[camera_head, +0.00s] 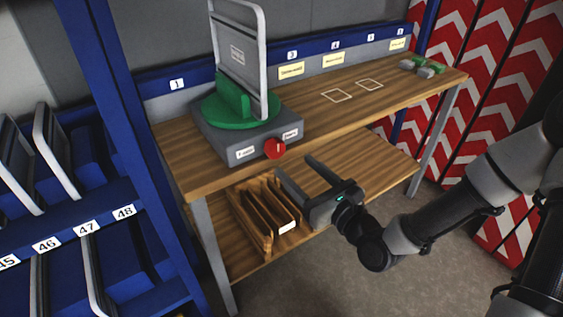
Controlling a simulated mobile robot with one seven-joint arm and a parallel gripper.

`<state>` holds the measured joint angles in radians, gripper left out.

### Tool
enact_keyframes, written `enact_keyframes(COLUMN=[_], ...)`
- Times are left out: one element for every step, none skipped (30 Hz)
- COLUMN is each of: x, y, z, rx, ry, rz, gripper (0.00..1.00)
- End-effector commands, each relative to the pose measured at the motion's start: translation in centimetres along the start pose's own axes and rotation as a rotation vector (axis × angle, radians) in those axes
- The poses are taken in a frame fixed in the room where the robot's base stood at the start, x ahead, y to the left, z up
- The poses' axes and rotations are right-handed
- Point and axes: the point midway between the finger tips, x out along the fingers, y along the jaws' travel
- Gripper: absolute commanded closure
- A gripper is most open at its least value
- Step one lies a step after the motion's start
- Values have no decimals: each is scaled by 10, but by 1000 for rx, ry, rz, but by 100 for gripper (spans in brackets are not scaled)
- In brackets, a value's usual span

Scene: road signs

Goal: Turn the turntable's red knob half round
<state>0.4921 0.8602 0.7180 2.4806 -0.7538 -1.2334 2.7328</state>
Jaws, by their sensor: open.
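The turntable is a grey box (221,143) with a round green plate (213,112) on top, standing at the left end of the wooden table. A grey-framed sign (236,60) stands upright in the green holder on the plate. The red knob (275,149) is on the front face of the box, between two white labels. My gripper (297,167) is open and empty, in front of the table edge, below and to the right of the knob. Its fingers point up and left and appear apart from the knob.
The table top (320,120) has two white outlined squares and bare room to the right. Small green and grey clamps (423,67) lie at its far right. A wooden rack (265,215) sits on the lower shelf. A blue numbered rack (70,225) stands left; red-white chevron panels (490,75) stand right.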

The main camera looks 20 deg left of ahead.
Motion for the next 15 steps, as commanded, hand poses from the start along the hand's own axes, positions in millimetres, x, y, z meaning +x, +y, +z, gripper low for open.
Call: enact_keyframes(x=[12,19,27,33,38,46,51,55,60,64,68,71,73,75,77], y=[1,1,1,1,0,1,1,1,0,0,0,0,0,-1,-1], z=[-1,-1,-1,-1,-1,-1,-1,-1,-1,-1,-1,-1,-1,0,0], rx=[-3,-3,-3,-3,-2,-2,-2,-3,-2,-2,-2,-1,-1,-1,-1], ry=[-2,-2,-1,-1,-1,-1,-1,-1,0,-1,-1,0,1,1,1], rz=[3,4,3,3,2,2,2,2,0,0,1,1,0,-1,-1], gripper=[41,41,41,41,41,41,41,41,41,41,41,41,41,41,41])
